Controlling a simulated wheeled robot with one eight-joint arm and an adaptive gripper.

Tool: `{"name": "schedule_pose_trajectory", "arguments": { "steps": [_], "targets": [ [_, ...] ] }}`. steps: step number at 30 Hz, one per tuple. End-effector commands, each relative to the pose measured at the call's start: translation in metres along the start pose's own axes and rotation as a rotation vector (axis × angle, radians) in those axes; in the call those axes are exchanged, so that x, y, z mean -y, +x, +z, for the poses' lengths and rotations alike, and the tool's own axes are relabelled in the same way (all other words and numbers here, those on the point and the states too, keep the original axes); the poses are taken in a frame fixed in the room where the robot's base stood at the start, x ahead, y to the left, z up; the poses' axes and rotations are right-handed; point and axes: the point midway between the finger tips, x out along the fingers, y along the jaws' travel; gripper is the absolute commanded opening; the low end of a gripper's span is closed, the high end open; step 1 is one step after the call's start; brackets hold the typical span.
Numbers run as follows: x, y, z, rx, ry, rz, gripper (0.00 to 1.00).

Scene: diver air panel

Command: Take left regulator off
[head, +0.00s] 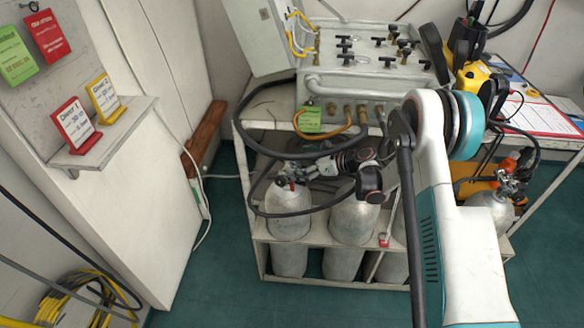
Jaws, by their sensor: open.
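The left cylinder (289,212) stands upright in the cart's lower rack. The left regulator (285,181), a small dark fitting with a red spot, sits at its top, with a black hose (263,205) looping beside it. My gripper (304,171) reaches in from the right, just beside the regulator and above the cylinder's shoulder. Its jaws are open. The fingers overlap the fitting in this view, so I cannot tell whether they touch it. My gripper and arm hide part of the valve area and the neighbouring cylinder's top.
The neighbouring grey cylinder (352,222) stands close on the right. The air panel (360,85), with black valve handles, is above on the cart. Hoses hang in front of the rack. Another cylinder (490,208) stands at the right. Green floor (215,265) is clear at left.

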Motion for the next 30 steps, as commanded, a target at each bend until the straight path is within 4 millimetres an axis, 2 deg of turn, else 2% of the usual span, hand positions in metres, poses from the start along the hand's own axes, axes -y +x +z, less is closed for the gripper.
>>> {"name": "schedule_pose_trajectory", "arguments": {
  "steps": [1,2,14,15,26,30],
  "targets": [
    [-0.0001,-0.0003,0.0003,0.0,0.0,0.0,1.0],
    [-0.0001,-0.0003,0.0003,0.0,0.0,0.0,0.93],
    [-0.0003,0.001,0.0004,0.0,-0.001,0.0,0.03],
    [-0.0002,0.0013,0.0005,0.0,-0.001,0.0,0.0],
    [-0.0031,0.0033,0.0011,0.0,-0.002,0.007,0.0],
    [-0.0037,-0.0004,0.0098,0.001,-0.001,0.008,0.0]
  ]
}}
